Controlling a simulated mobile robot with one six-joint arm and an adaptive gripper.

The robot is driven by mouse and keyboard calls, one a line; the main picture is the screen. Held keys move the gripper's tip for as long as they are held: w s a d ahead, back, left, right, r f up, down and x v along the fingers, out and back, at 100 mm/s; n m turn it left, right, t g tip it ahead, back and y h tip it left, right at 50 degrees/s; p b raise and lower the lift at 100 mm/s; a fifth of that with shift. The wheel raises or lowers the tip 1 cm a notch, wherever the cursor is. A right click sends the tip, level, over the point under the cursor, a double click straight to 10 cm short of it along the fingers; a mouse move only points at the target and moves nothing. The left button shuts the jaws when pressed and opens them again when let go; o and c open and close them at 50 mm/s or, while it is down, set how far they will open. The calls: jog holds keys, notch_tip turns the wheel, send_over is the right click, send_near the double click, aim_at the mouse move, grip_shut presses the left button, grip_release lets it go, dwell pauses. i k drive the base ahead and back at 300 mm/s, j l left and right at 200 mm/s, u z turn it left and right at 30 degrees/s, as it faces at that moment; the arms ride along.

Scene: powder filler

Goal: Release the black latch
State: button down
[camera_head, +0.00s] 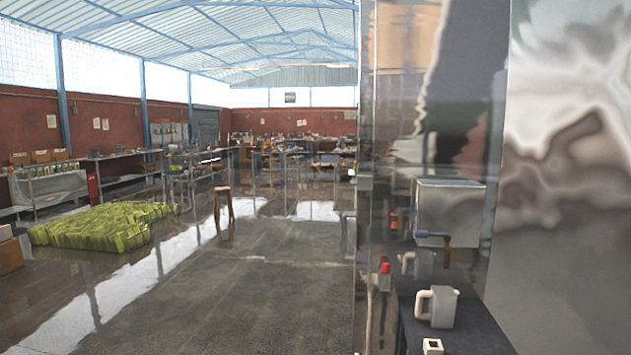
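A tall machine with a clear, reflective panel (396,120) and shiny metal surfaces stands at the right. A grey box-shaped metal unit (450,208) sits inside or behind the panel, with a blue part (432,235) and a brownish piece at its lower edge. A grey jug with a pale handle (440,307) stands below it on a dark surface (462,328). I cannot make out a black latch; reflections blur the panel's details. My gripper is not in view.
A red-topped part (385,268) is at the machine's left edge. A small pale block (433,346) is at the bottom. Open floor (240,290) lies left of the machine, with a stool (223,205) and a yellow-green pile (105,226) farther off.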

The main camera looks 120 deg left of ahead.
aim_at(344, 176)
jog(key=u, duration=3.6)
jog(key=i+j+u, duration=0.2)
jog(key=i, duration=1.3)
jog(key=i+l+u, duration=0.2)
jog(key=i, duration=1.25)
